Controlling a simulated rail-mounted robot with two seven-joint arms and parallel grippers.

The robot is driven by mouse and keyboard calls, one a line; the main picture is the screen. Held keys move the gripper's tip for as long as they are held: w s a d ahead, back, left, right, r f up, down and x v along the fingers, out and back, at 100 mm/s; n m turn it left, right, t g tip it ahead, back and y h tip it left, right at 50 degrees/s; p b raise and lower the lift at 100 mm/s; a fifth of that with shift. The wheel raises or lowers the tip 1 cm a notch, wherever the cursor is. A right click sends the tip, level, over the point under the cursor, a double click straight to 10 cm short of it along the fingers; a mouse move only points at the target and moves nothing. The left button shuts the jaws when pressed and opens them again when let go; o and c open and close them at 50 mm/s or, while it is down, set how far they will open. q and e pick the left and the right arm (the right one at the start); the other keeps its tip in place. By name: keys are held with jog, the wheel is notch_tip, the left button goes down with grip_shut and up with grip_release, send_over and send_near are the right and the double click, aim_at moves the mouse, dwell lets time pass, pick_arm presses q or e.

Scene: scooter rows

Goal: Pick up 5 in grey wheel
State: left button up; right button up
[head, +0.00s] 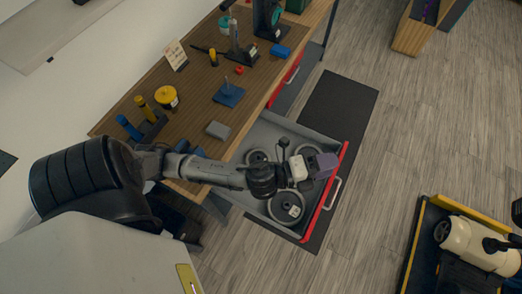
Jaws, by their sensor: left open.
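Several grey wheels lie flat in an open drawer (263,129) with a red front. One wheel (286,207) with a pale label at its hub lies near the drawer's near end. A smaller-looking wheel (257,157) lies at the left, partly hidden by my arm. Another wheel (309,151) lies at the far side, partly covered by my gripper. The labels are too small to read, so I cannot tell which is the 5 in wheel. My left gripper (322,166) is open above the drawer, close to its red front.
A wooden workbench (190,82) holds a yellow round item (166,96), a blue block with a pin (229,94), a grey block (217,130) and tools. A yellow-edged platform with a cream machine (476,245) stands at lower right. Floor beyond the drawer is clear.

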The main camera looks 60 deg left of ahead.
pick_arm(q)
notch_tip(320, 180, down, 3)
jog(key=d+m+g+h+b, duration=0.1)
jog(key=d+m+h+b, duration=0.15)
jog(key=m+h, duration=0.45)
jog(key=m+g+y+b, duration=1.3)
jog(key=m+g, duration=0.4)
jog(key=m, duration=1.1)
send_over(259, 156)
jog(key=d, duration=0.1)
notch_tip(259, 156, down, 34)
jog(key=shift+h, duration=0.3)
jog(key=shift+s+f+b, duration=0.1)
jog(key=shift+f+b, duration=0.65)
jog(key=shift+f, duration=2.35)
jog(key=shift+a, duration=0.1)
pick_arm(e)
notch_tip(259, 156, down, 19)
jog(key=shift+d, duration=0.2)
jog(key=shift+s, duration=0.1)
